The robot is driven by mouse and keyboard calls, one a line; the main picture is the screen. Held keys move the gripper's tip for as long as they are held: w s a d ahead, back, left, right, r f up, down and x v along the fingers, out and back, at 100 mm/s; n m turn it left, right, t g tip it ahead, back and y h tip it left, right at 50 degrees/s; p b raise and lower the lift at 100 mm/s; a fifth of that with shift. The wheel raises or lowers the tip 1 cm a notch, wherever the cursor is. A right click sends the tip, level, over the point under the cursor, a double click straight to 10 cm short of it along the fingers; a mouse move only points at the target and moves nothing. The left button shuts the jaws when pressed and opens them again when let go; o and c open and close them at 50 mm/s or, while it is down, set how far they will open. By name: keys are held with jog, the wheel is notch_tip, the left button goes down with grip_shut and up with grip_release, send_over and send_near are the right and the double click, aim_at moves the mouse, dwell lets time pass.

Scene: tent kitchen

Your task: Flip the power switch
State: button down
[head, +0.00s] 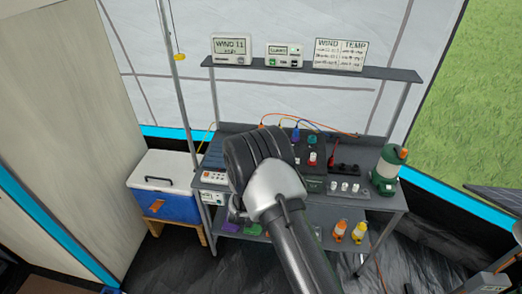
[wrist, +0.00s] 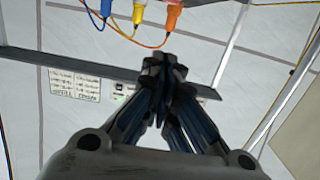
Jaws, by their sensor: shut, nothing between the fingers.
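My gripper (wrist: 164,75) is shut and empty in the wrist view, its fingertips together in front of the tent wall and the shelf. In the head view my arm reaches over the middle of the workbench (head: 378,199) and hides the fingertips. A dark control box (head: 309,143) with red and white knobs stands on the bench just right of my arm. A panel (head: 214,178) with small buttons lies left of my arm. I cannot tell which small part is the power switch; it may be hidden behind my arm.
A shelf (head: 380,70) above the bench holds several display boxes. A green lantern (head: 389,165) stands at the bench's right end. Orange, yellow and blue plugs with cables (wrist: 132,39) hang close to the fingertips in the wrist view. A blue cooler (head: 165,203) is at left.

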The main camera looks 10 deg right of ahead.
jog(key=b+x, duration=0.2)
jog(key=x, duration=0.8)
jog(key=shift+f, duration=0.1)
notch_tip(320, 180, down, 3)
jog(key=shift+w+r+b, duration=0.15)
jog(key=shift+r+b, duration=0.05)
jog(key=shift+b, duration=0.5)
jog(key=shift+w+d+f, duration=0.1)
jog(key=shift+w+f, duration=0.05)
jog(key=shift+f, duration=0.45)
